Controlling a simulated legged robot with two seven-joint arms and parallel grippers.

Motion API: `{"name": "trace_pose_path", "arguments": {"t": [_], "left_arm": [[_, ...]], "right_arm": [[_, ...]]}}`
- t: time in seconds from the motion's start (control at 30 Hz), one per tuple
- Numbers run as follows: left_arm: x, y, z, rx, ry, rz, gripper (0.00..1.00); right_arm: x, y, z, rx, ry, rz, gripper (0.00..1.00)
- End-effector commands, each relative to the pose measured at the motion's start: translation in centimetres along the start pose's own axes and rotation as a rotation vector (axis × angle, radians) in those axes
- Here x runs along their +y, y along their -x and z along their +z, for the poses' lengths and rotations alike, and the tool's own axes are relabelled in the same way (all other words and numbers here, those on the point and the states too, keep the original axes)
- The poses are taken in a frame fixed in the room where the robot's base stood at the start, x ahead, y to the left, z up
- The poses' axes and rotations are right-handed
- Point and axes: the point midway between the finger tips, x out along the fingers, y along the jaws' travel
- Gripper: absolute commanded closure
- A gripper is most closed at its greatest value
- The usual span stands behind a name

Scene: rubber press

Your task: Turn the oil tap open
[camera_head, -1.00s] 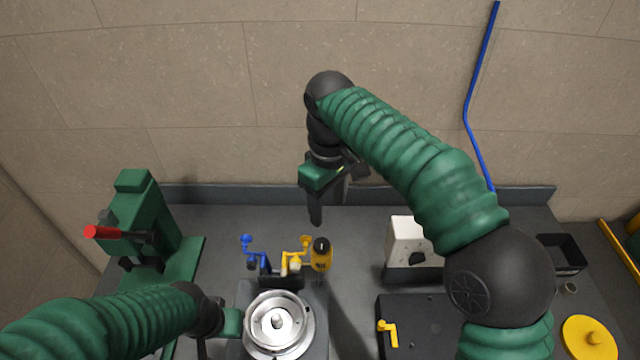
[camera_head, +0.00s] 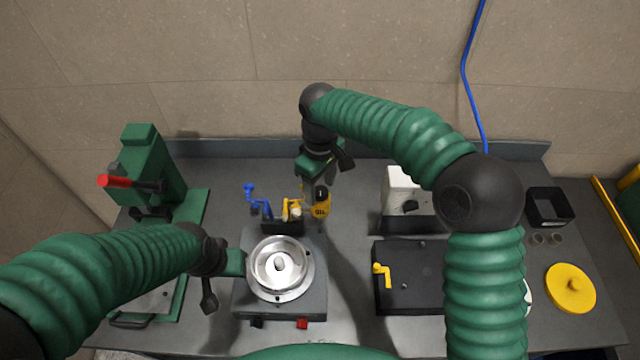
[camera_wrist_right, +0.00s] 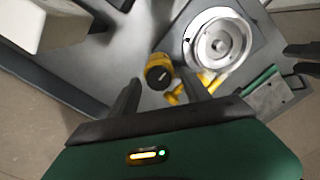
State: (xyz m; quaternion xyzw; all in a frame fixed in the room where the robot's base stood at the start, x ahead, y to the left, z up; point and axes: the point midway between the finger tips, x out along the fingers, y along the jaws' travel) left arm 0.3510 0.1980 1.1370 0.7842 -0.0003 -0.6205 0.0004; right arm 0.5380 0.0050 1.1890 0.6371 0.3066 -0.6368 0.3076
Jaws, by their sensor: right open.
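The yellow oil tap (camera_head: 292,208) stands behind the round metal pan, beside a yellow container with dark lettering (camera_head: 321,203). In the right wrist view the tap (camera_wrist_right: 184,92) and the container (camera_wrist_right: 158,76) lie beyond and between my fingertips. My right gripper (camera_head: 319,184) points down just above and behind them. Its fingers are apart and empty in the right wrist view (camera_wrist_right: 168,86).
The metal pan (camera_head: 262,288) sits on a grey block. A blue tap (camera_head: 250,190) stands left of the yellow one. A green press with a red handle (camera_head: 118,181) is at the left. A white box (camera_head: 397,184) and a dark plate with a yellow handle (camera_head: 420,290) are at the right.

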Motion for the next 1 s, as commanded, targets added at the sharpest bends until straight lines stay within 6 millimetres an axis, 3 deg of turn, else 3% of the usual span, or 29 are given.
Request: {"name": "trace_pose_path", "arguments": {"t": [0.3,0.73,1.0], "left_arm": [[0.00,0.06,0.00,0.000,0.000,0.000,0.64],[0.00,0.07,-0.01,0.000,0.000,0.000,0.64],[0.00,0.27,-0.06,0.000,0.000,0.000,0.64]], "right_arm": [[0.14,-0.69,-0.14,0.000,-0.001,0.000,0.45],[0.08,-0.53,-0.09,0.001,-0.001,0.001,1.00],[0.10,-0.41,-0.09,0.001,0.014,0.001,1.00]]}}
